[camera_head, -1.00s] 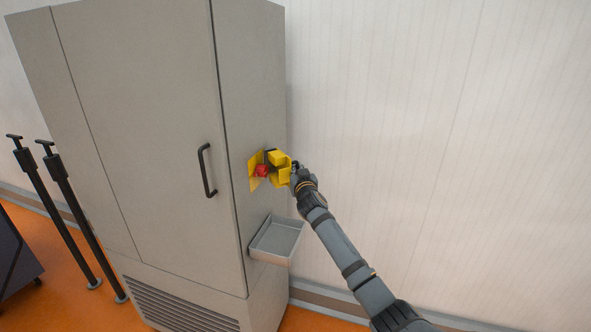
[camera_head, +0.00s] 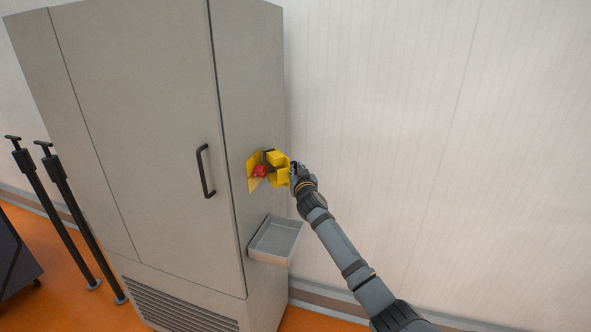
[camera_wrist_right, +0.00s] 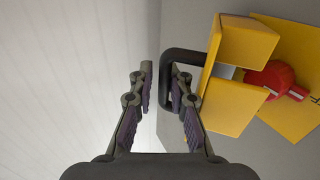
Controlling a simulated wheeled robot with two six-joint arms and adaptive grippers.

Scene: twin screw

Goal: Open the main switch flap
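The yellow main switch flap (camera_head: 280,176) stands swung out from the side of the grey cabinet, to the right of its yellow back plate (camera_head: 254,183). The red switch (camera_head: 260,171) is exposed between them. In the right wrist view, the flap (camera_wrist_right: 240,45), the red switch (camera_wrist_right: 277,79) and the flap's black loop handle (camera_wrist_right: 165,85) show. My right gripper (camera_wrist_right: 161,85) is at the handle with its fingers apart. The handle's outer bar lies between the fingers, and the right finger overlaps the loop. Contact cannot be told. My left gripper is out of view.
The grey cabinet (camera_head: 140,130) has a black door handle (camera_head: 206,171) on its front. A grey metal tray (camera_head: 276,240) sticks out below the flap. Two black posts (camera_head: 80,220) stand at the left. The white wall right of the cabinet is bare.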

